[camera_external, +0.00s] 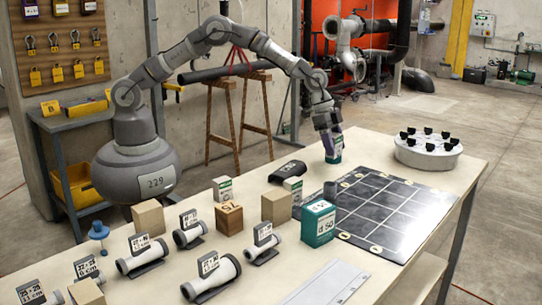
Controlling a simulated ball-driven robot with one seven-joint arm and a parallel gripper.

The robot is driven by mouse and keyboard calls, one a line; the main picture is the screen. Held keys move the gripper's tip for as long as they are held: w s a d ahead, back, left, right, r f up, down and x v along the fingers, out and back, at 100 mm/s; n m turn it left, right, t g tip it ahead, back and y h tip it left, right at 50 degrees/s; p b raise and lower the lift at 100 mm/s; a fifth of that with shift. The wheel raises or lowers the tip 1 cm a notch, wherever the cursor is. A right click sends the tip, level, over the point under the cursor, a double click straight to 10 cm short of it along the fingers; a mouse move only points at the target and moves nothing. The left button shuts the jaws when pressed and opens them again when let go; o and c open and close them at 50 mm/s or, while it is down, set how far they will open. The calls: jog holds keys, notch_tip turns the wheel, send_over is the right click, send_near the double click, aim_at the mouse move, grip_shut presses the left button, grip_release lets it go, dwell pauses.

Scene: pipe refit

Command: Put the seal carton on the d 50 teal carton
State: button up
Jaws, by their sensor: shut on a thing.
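The d 50 teal carton (318,224) stands upright on the table, right of centre, beside the near left edge of the dark grid mat. My gripper (330,140) points down over the far part of the table, behind and well apart from the teal carton. I cannot tell whether this carton touches the table. Two similar small white-and-green cartons stand on the table, one at the left (222,189) and one nearer the middle (293,188). I cannot read which is the seal carton.
A black half-shell (287,171) lies behind. Brown blocks (229,218) and labelled pipe pieces (212,276) crowd the left. A round white rack (428,153) stands at far right.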

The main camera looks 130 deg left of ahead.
jog(key=d+r+p, duration=0.2)
jog(key=d, duration=1.3)
jog(key=d+r+p, duration=0.2)
jog(key=d, duration=1.3)
jog(key=b, duration=0.3)
send_near(326, 209)
jog(key=shift+w+a+f+m, duration=0.15)
jog(key=shift+w+f+m, duration=0.25)
jog(key=shift+w+f, duration=0.45)
jog(key=shift+f, duration=0.2)
notch_tip(326, 209, down, 3)
jog(key=shift+b, duration=0.9)
jog(key=shift+r, duration=0.1)
